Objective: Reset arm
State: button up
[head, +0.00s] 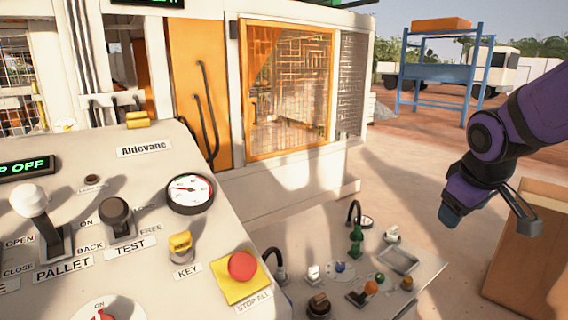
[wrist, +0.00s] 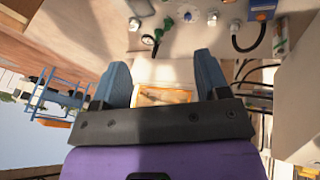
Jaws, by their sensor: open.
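My gripper (head: 450,213) is at the end of my purple arm on the right of the head view. It hangs in the air above and to the right of the low side panel (head: 430,268). In the wrist view my gripper (wrist: 161,66) shows two blue fingers spread apart with nothing between them. It is open and empty.
The sloped control panel (head: 75,215) fills the left, with a red stop button (head: 242,265), gauge (head: 189,194) and levers. The low panel carries small knobs and a green fitting (head: 356,240). A brown box (head: 528,265) stands at right. A blue rack (head: 440,75) is behind.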

jog(key=s+a+r+m+y, duration=0.1)
jog(key=s+r+m, duration=0.1)
jog(key=s, duration=0.6)
jog(key=s+a+r+m, duration=0.2)
jog(key=s+r, duration=0.2)
jog(key=s, duration=0.4)
jog(key=shift+s+r+m+y, duration=0.2)
jog(key=shift+s+m+y, duration=0.05)
jog(key=shift+m+y, duration=0.15)
